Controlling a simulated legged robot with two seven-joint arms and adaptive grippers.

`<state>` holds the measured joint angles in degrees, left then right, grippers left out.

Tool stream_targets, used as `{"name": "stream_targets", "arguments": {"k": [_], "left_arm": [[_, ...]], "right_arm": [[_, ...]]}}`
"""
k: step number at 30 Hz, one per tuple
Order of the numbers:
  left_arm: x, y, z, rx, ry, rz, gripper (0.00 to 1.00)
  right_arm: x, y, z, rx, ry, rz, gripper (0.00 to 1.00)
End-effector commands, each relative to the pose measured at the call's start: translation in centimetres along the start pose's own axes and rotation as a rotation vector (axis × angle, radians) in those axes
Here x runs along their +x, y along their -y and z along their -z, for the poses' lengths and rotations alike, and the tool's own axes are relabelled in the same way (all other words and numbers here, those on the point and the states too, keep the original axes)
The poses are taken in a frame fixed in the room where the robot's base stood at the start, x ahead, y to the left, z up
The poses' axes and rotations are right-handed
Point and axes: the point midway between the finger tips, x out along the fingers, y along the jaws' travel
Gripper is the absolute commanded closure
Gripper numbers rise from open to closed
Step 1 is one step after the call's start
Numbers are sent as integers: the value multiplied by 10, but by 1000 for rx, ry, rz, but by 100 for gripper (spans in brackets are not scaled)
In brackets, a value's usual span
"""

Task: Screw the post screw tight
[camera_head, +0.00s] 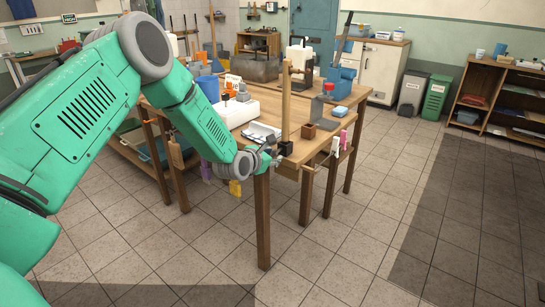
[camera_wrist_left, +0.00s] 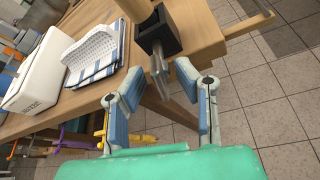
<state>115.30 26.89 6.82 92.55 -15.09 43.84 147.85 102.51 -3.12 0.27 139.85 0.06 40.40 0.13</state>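A wooden post (camera_head: 286,100) stands upright at the near corner of the wooden table in a black holder (camera_head: 285,148). In the left wrist view the black holder (camera_wrist_left: 157,34) sits at the table edge, with the lower post (camera_wrist_left: 134,8) rising from it. A flat grey metal piece, seemingly the post screw (camera_wrist_left: 160,72), sticks out from the holder toward me. My left gripper (camera_head: 272,153) is at the table corner beside the holder. In the left wrist view it (camera_wrist_left: 159,76) is open, its two blue-padded fingers apart on either side of the screw's near end. Contact cannot be told. My right gripper is not in view.
A patterned cloth (camera_wrist_left: 95,50) with a white piece on it and a white box (camera_wrist_left: 36,88) lie on the table. Coloured clamps hang below the edge. The tiled floor at right is clear.

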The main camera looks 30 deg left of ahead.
Motion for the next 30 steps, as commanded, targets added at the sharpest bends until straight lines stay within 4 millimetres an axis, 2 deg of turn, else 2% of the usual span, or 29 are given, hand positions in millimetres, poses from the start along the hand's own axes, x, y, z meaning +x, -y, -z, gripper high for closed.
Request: {"name": "stream_targets", "arguments": {"k": [2,4,5,19,30], "left_arm": [[0,0,0,1,0,0,72],[0,1,-1,1,0,0,94],[0,1,-1,1,0,0,100],[0,1,0,53,0,-22,100],[0,1,1,309,1,-128,100]], "right_arm": [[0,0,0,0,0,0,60],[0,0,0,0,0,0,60],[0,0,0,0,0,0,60],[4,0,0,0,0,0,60],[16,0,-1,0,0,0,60]]}}
